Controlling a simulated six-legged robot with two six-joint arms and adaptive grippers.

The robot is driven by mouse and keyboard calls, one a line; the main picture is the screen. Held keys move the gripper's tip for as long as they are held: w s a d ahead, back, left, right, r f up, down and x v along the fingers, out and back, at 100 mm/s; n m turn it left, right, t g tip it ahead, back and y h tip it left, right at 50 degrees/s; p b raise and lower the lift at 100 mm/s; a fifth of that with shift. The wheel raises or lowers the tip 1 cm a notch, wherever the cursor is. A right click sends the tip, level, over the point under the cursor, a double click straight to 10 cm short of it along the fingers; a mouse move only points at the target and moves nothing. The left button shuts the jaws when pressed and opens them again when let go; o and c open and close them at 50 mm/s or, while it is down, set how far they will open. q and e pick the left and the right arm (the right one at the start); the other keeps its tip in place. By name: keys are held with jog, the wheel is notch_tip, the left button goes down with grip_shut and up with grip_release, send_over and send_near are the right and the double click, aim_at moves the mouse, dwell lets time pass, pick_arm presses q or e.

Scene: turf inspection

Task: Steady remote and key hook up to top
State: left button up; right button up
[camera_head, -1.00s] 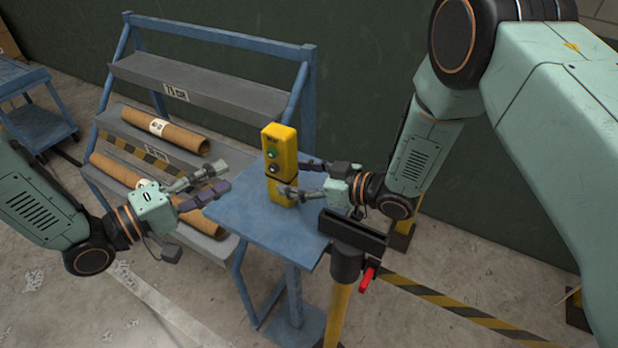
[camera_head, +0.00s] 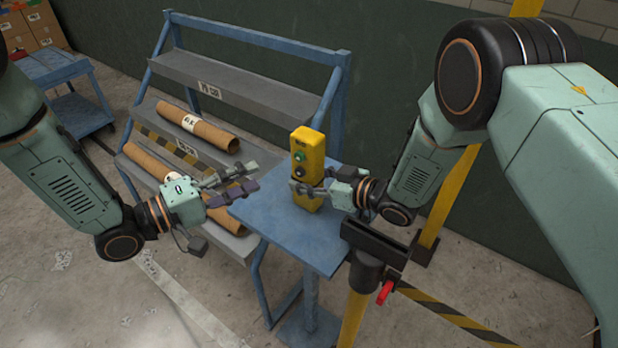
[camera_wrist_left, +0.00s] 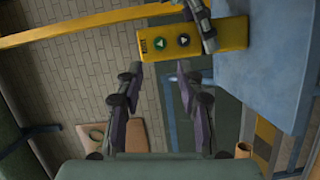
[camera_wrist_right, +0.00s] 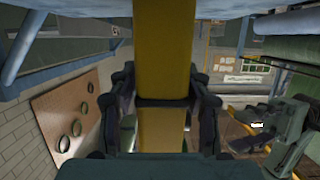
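The yellow remote (camera_head: 310,152) stands upright on the blue table, a green button and a darker button on its face. It lies sideways in the left wrist view (camera_wrist_left: 228,35) and fills the middle of the right wrist view (camera_wrist_right: 162,50). My right gripper (camera_head: 312,182) is shut on the remote's sides, below the buttons; in the right wrist view its fingers (camera_wrist_right: 163,80) meet both sides. My left gripper (camera_head: 266,177) is open and empty, left of the remote and apart from it; its fingers are spread in the left wrist view (camera_wrist_left: 160,70). I see no separate key hook.
The blue table (camera_head: 285,232) is otherwise bare. A blue rack (camera_head: 250,85) with brown rolls (camera_head: 205,130) stands behind and left. A post with a dark bracket (camera_head: 375,244) and red lever (camera_head: 385,291) stands in front, right of the table. A blue cart (camera_head: 60,68) is far left.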

jog(key=shift+a, duration=0.2)
jog(key=c, duration=0.5)
jog(key=shift+d+r, duration=0.1)
jog(key=shift+d, duration=0.05)
jog(key=c, duration=0.4)
pick_arm(q)
jog(key=shift+c, duration=1)
pick_arm(e)
grip_shut()
pick_arm(q)
grip_shut()
jog(key=shift+a, duration=0.1)
